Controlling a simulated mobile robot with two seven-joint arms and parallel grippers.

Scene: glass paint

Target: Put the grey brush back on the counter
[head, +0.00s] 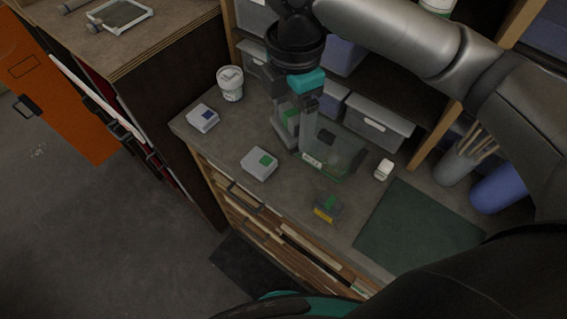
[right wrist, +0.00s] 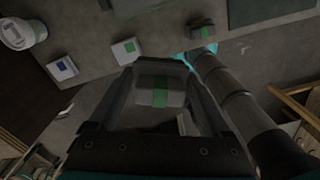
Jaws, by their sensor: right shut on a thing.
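My right gripper (head: 294,132) hangs over the back half of the counter (head: 225,160), fingers pointing down. It is shut on a grey block-like thing with a green band. In the right wrist view this grey thing (right wrist: 148,90) sits between the fingers (right wrist: 157,100). I see no bristles or handle on it, so I cannot tell whether it is the grey brush. In the head view the fingers mostly hide it; a green patch (head: 291,121) shows between them. My left gripper is not in view.
On the counter are a white tub (head: 230,83), a blue-marked box (head: 202,118), a green-marked box (head: 259,163), a clear green-edged container (head: 335,157), a small white bottle (head: 383,169), a dark yellow-and-green block (head: 327,208) and a green mat (head: 420,230). Grey bins (head: 375,125) stand behind.

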